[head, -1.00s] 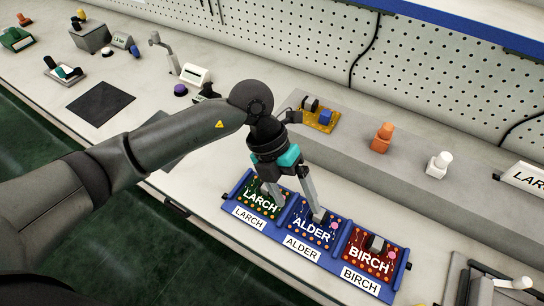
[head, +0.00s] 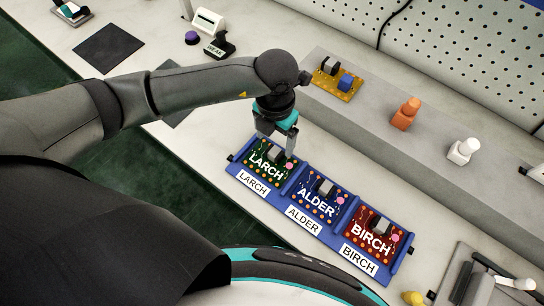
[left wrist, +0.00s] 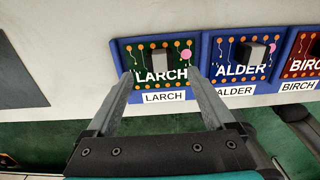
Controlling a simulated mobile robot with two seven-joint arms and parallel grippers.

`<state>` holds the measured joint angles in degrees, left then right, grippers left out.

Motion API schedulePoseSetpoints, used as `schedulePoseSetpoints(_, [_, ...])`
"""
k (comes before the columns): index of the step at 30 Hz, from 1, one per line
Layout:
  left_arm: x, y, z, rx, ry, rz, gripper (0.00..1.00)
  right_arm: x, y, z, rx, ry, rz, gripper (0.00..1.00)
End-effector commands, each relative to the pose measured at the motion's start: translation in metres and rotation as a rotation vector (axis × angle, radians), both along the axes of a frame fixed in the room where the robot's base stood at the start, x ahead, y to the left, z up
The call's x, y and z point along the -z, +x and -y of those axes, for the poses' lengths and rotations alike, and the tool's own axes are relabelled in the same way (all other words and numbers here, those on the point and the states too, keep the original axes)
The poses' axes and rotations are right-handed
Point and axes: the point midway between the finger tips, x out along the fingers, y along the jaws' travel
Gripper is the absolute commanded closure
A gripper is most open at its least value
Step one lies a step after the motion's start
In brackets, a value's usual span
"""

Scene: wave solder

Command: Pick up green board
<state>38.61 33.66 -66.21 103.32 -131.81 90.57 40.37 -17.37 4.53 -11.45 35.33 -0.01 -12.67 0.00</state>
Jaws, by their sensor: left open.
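The green board (head: 267,170), marked LARCH, lies in the left slot of a blue tray (head: 297,228). It has a grey block and a pink dot on it. My left gripper (head: 276,150) is open above the far part of the green board. In the left wrist view the green board (left wrist: 155,80) shows between the two open fingers (left wrist: 161,80), which reach toward its left and right sides. I cannot tell whether they touch it. Nothing is held. My right gripper is not in view.
The blue ALDER board (head: 318,205) and red BIRCH board (head: 371,242) lie in the other slots. A yellow board (head: 338,90), an orange item (head: 405,115) and a white item (head: 463,151) stand on the raised ledge behind. A black mat (head: 108,48) lies far left.

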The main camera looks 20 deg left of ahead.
Motion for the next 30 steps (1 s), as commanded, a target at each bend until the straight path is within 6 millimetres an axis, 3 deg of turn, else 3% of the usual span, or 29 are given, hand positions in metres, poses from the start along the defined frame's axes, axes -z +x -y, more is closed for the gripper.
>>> schedulePoseSetpoints(12, [0.050, 0.001, 0.001, 0.000, 0.000, -0.002, 0.12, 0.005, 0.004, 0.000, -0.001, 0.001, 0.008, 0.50])
schedulePoseSetpoints(21, [0.053, 0.001, 0.001, 0.001, -0.001, 0.000, 0.14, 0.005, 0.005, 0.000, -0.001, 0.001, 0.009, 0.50])
schedulePoseSetpoints(30, [0.053, 0.001, 0.001, 0.000, -0.001, 0.000, 0.47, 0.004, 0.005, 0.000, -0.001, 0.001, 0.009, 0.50])
